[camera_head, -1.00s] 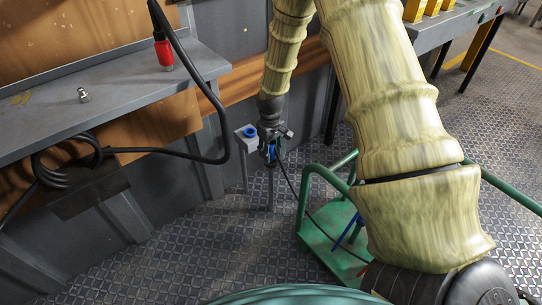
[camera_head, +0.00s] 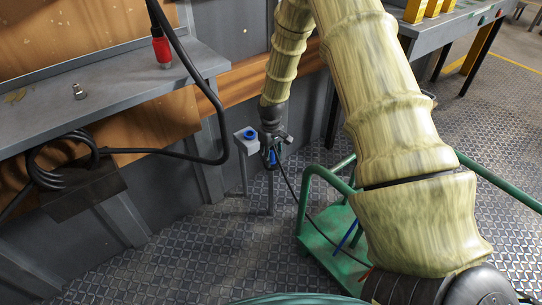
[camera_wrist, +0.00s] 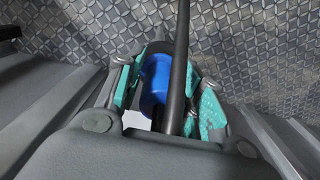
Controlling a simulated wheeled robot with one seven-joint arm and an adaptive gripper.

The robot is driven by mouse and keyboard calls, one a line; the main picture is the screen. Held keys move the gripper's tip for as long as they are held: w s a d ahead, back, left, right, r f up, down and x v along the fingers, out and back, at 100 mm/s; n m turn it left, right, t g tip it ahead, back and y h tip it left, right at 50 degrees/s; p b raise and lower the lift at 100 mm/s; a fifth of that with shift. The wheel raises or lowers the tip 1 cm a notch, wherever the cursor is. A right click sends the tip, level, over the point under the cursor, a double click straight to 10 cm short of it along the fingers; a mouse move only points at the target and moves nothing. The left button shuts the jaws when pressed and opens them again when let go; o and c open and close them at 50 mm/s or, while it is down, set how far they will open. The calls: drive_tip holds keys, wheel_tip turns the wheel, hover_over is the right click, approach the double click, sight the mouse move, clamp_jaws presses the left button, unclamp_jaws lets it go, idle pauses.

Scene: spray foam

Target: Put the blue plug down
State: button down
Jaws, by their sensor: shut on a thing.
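The blue plug (camera_wrist: 156,80) sits between the teal finger pads of my gripper (camera_wrist: 165,95) in the wrist view, with a black cable running along it. In the head view my gripper (camera_head: 272,148) hangs at the end of the arm, and a bit of the blue plug (camera_head: 272,158) shows in it. It is just right of a small grey stand (camera_head: 243,143) with a blue ring-shaped socket (camera_head: 249,134) on top. The plug's lower end is hidden in the wrist view, where a patch of light grey shows below it.
A grey shelf (camera_head: 120,95) at the left carries a red-ended connector (camera_head: 162,52) and a small metal fitting (camera_head: 79,91). A coiled black hose (camera_head: 60,165) hangs below. A green cart (camera_head: 325,240) stands right of my gripper. The patterned floor (camera_head: 215,250) between is clear.

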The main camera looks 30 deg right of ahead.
sight(271, 149)
drive_tip(key=shift+f, duration=0.3)
drive_tip(key=c, duration=0.9)
unclamp_jaws()
drive_tip(key=shift+c, duration=0.2)
drive_tip(key=shift+r, duration=0.45)
wheel_tip(271, 149, up, 12)
drive_tip(key=p, duration=0.4)
